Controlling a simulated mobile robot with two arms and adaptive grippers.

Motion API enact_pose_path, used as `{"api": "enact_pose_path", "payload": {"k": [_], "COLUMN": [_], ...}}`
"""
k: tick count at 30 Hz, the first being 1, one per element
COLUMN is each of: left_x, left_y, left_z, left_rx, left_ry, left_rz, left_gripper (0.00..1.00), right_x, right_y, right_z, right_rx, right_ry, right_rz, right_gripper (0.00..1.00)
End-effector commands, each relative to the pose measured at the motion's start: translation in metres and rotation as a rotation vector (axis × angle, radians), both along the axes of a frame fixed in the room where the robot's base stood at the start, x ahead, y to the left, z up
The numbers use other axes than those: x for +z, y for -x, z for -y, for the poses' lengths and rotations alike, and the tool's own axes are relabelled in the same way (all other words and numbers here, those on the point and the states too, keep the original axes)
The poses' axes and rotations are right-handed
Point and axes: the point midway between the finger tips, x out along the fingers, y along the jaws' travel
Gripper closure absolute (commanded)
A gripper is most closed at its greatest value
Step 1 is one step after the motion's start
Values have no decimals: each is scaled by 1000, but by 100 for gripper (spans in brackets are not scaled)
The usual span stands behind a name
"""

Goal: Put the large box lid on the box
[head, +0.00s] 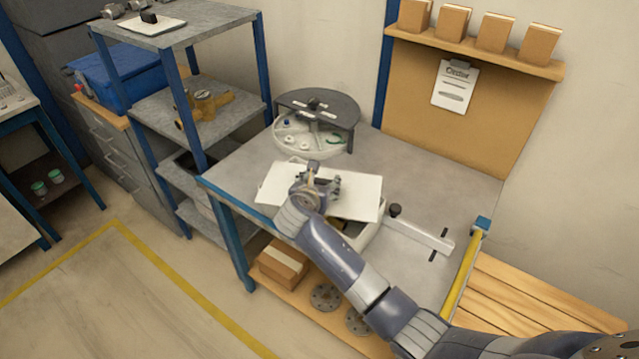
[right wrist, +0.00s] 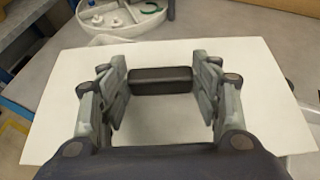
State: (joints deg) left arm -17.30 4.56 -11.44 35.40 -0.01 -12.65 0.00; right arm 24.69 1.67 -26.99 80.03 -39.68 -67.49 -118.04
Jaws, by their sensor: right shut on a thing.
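The large lid is a flat white plate (head: 357,197) with a black bar handle (right wrist: 162,79). My right gripper (head: 318,183) is shut on the handle, and the lid also fills much of the right wrist view (right wrist: 250,110). The white box (head: 362,238) stands on the workbench, its near right part showing below the lid's front edge. The lid overlaps the box in the head view and reaches farther left. The gripper hides the lid's middle. Whether lid and box touch cannot be told. My left gripper is not in view.
A round white parts tray (head: 309,138) with a grey cover stands behind the lid on the workbench (head: 240,170). A white bar with a black knob (head: 418,236) lies right of the box. A shelf rack (head: 205,135) stands left. The bench's right rear is clear.

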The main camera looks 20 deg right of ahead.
Motion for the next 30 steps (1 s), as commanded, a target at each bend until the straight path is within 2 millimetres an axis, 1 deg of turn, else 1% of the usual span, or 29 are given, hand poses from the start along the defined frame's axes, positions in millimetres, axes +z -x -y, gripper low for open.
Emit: {"api": "enact_pose_path", "payload": {"k": [9,10,11,12,13,21,25,30], "left_x": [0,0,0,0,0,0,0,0], "left_y": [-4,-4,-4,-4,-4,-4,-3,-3], "left_z": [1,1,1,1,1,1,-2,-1], "left_rx": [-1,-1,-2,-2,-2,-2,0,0], "left_ry": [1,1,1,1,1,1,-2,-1], "left_rz": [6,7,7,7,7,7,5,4], "left_gripper": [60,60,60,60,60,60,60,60], "right_x": [-2,-1,-1,-1,-1,-2,-1,7], "right_y": [0,0,0,0,0,0,1,13], "right_z": [0,0,0,0,0,0,-1,-8], "right_rx": [0,0,0,0,0,0,0,2], "right_ry": [0,0,0,0,0,0,0,-2], "right_rz": [1,1,1,1,1,0,-1,2], "right_gripper": [69,38,31,22,19,19,19,19]}}
